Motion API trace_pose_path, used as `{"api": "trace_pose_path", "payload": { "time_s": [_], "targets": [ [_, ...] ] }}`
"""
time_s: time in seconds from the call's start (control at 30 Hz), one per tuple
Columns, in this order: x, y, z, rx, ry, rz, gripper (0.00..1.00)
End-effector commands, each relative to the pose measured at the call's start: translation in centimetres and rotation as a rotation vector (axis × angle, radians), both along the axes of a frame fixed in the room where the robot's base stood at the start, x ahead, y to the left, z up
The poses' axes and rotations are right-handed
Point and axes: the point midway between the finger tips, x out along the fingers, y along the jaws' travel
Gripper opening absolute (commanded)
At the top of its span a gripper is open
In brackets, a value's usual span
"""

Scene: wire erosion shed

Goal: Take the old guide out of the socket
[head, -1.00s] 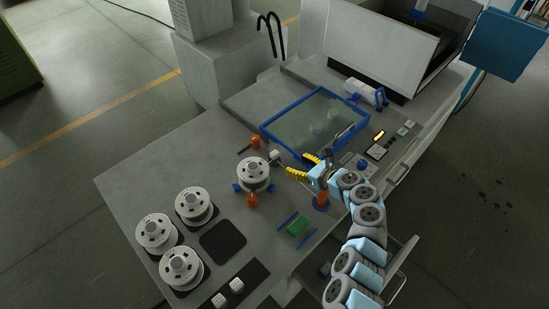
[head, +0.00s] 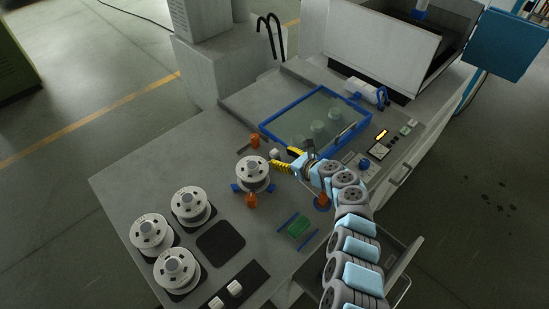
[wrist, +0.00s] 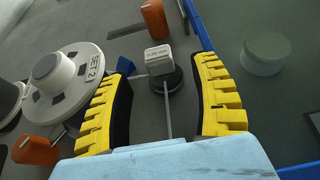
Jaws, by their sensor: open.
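The guide appears to be a small white block (wrist: 158,56) marked with a size in mm. It sits upright in a dark round socket (wrist: 167,82) in the wrist view, and shows as a small white shape (head: 275,153) in the head view. My gripper (wrist: 160,98) is open and empty, its yellow ribbed fingers on either side of the socket's line. In the head view my gripper (head: 280,157) points left at the block. A thin rod or wire runs from the socket toward my wrist.
A white spool (head: 253,168) marked SET 2 stands close left, with orange posts (head: 254,141) (head: 250,201) around it. A blue-framed tray (head: 262,127) with green cylinders is close on the other side. More spools (head: 152,234) stand at lower left.

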Motion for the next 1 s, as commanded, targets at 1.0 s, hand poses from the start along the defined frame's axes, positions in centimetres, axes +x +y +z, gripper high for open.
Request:
{"api": "trace_pose_path", "payload": {
  "time_s": [1.0],
  "targets": [
    [3.0,2.9,-1.7,0.0,0.0,-0.002,0.26]
  ]
}}
